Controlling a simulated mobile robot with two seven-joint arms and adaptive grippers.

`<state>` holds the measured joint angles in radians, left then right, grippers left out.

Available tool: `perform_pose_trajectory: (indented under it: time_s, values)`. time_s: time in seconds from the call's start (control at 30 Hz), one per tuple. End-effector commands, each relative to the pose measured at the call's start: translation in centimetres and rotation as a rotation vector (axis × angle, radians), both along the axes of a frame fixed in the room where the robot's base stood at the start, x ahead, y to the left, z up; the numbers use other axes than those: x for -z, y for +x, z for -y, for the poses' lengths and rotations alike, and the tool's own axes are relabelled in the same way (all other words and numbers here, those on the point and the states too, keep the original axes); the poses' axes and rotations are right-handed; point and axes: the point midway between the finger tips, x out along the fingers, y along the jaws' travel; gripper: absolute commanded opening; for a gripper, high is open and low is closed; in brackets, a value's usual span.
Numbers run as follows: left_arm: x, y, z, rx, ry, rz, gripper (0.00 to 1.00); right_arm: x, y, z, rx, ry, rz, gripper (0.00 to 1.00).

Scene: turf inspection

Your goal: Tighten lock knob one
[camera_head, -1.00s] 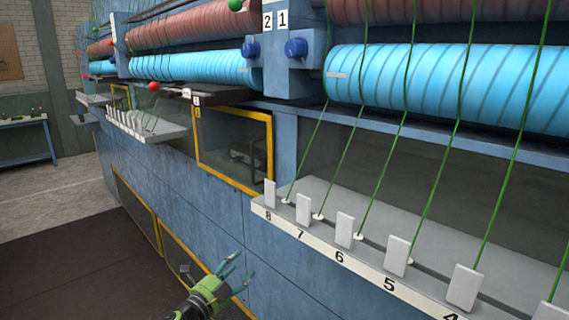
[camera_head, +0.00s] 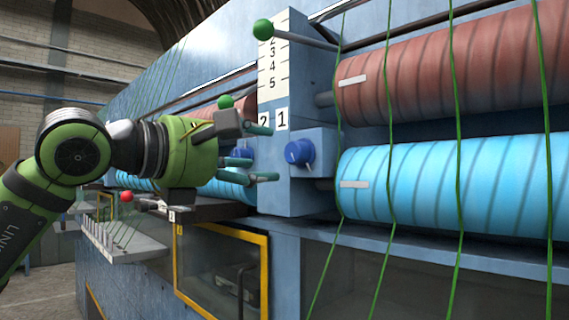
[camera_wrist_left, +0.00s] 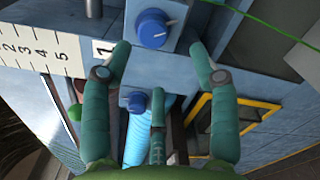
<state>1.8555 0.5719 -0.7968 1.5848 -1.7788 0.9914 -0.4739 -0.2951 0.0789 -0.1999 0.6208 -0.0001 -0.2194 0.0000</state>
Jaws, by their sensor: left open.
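Lock knob one is the blue knob (camera_head: 299,152) on the blue housing beside the label 1. It also shows as the larger blue knob (camera_wrist_left: 152,28) at the top of the left wrist view. A second blue knob (camera_head: 240,155) is partly hidden behind my left gripper (camera_head: 265,153); it looks smaller and farther in the left wrist view (camera_wrist_left: 137,102). My left gripper is open and empty, its fingers pointing right toward knob one, with a gap between in the head view. In the left wrist view, knob one lies just beyond the spread fingertips. My right gripper is not in view.
A numbered scale plate (camera_head: 285,65) and a green-ball lever (camera_head: 263,29) stand above the knob. Blue rollers (camera_head: 430,182) with green yarn lines lie to the right. A yellow-framed window (camera_head: 222,270) and a red ball (camera_head: 127,196) are below the arm.

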Motion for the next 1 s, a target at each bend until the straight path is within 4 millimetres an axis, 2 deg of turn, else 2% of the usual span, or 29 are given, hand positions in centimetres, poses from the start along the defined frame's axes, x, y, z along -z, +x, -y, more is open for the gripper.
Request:
perform_pose_trajectory:
  time_s: [0.07, 0.17, 0.53, 0.93, 0.97, 1.0]
  values:
    - [-0.6, -0.5, -0.1, -0.019, 0.025, 0.032, 0.60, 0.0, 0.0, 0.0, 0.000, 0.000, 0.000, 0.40]
    - [-0.9, -0.1, 0.3, -0.026, 0.033, 0.040, 0.60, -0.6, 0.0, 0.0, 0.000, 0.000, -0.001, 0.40]
    - [-1.0, 3.7, 4.1, -0.022, 0.027, 0.034, 0.60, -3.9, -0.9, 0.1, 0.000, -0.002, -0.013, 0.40]
    - [-0.7, 4.4, 4.8, -0.023, 0.026, 0.036, 0.60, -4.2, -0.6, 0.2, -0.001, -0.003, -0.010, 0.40]
    - [-0.7, 4.4, 4.8, -0.023, 0.026, 0.036, 0.52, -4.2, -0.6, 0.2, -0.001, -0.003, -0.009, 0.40]
    - [-0.7, 4.4, 4.8, -0.023, 0.026, 0.036, 0.36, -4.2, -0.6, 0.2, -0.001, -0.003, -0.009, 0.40]
